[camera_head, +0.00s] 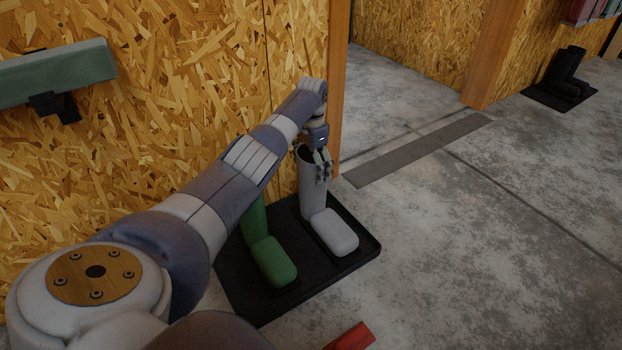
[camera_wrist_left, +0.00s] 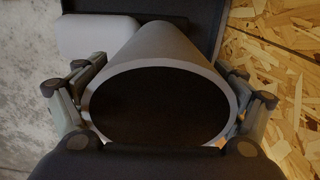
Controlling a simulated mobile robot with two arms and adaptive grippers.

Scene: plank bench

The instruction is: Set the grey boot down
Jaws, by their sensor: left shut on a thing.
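The grey boot (camera_head: 333,232) stands upright on the right part of a black tray (camera_head: 365,250) on the floor, by the chipboard wall. My left gripper (camera_head: 323,168) is at the top of its shaft, shut on it. In the left wrist view the boot's round open top (camera_wrist_left: 160,105) fills the middle, with a finger on each side of the shaft. The boot's pale foot (camera_wrist_left: 95,38) points to the upper left there. Whether the sole fully touches the tray is hard to tell. A green boot (camera_head: 272,262) stands beside it, partly hidden by my arm.
A red object (camera_head: 351,337) lies at the bottom edge. A chipboard wall (camera_head: 200,120) is close behind the tray, with a wooden post (camera_head: 338,80) at its end. A dark boot pair (camera_head: 567,75) stands far right. The concrete floor to the right is clear.

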